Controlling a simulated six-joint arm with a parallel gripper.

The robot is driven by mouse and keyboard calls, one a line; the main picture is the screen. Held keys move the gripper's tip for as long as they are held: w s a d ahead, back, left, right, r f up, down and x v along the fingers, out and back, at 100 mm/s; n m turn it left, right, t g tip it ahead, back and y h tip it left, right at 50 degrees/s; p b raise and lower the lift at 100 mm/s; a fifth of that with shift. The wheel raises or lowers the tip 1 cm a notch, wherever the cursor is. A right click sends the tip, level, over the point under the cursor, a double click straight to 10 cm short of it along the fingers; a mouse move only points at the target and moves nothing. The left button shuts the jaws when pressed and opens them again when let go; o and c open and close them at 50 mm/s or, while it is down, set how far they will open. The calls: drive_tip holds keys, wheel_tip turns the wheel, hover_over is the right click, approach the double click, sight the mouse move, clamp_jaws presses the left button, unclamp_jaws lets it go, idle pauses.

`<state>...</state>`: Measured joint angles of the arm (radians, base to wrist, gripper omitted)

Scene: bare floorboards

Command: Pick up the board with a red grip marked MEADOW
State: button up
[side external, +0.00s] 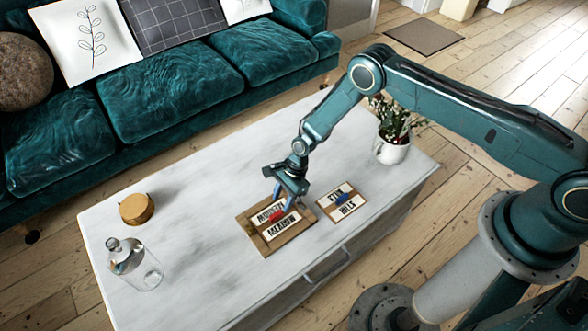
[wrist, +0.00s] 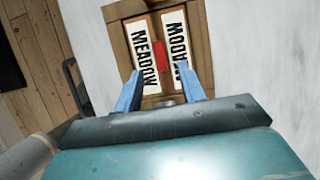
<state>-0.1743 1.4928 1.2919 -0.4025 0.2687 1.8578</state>
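The board marked MEADOW (side external: 262,237) lies flat on the white table, a brown wooden square with two white labels. Its red grip (wrist: 160,55) sits between the labels, and the board also shows in the wrist view (wrist: 122,45). My gripper (side external: 281,205) is over the board in the side view. In the wrist view my gripper (wrist: 165,80) has its two blue fingers spread apart, with nothing between them. The red grip lies just beyond the fingertips. I cannot tell the exact height of the fingertips above the board.
A smaller board with a blue grip (side external: 325,207), partly readable as MILLS, lies just right. A potted plant (side external: 391,152) stands at the table's far right. A gold tin (side external: 137,209) and a glass bottle (side external: 134,264) stand left. The white table (side external: 195,225) is clear between.

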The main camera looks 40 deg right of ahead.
sight(276, 214)
drive_tip(key=shift+f, duration=0.2)
drive_tip(key=shift+a, duration=0.1)
drive_tip(key=shift+x, duration=2.6)
clamp_jaws()
